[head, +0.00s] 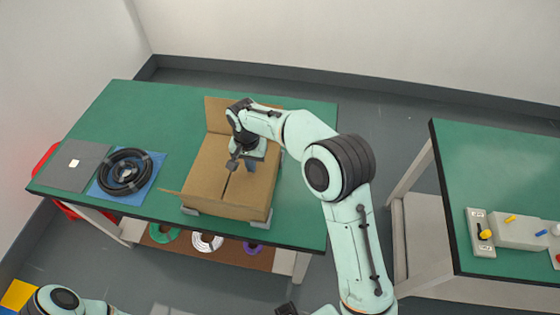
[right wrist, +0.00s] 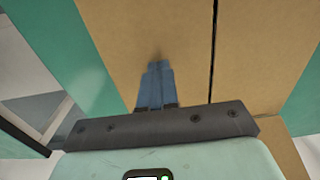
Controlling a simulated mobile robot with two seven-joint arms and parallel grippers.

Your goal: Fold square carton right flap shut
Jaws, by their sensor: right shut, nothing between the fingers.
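The square cardboard carton (head: 208,172) stands on the green table in the head view. Two broad panels lie about level across its top, with a dark seam between them. A flap (head: 216,112) stands up at its far side, and a small strip (head: 170,193) sticks out at its near left corner. My right gripper (head: 250,167) points down over the right panel, its fingers shut and empty. In the right wrist view the blue fingertips (right wrist: 158,68) are together at the cardboard panel (right wrist: 130,30), beside the seam; I cannot tell if they press on it. My left gripper is out of view.
A black cable coil (head: 126,172) lies on a blue mat left of the carton, beside a grey panel (head: 72,165). Colored spools (head: 207,241) sit on the shelf below. A second green table (head: 500,180) with a switch box stands right, across a floor gap.

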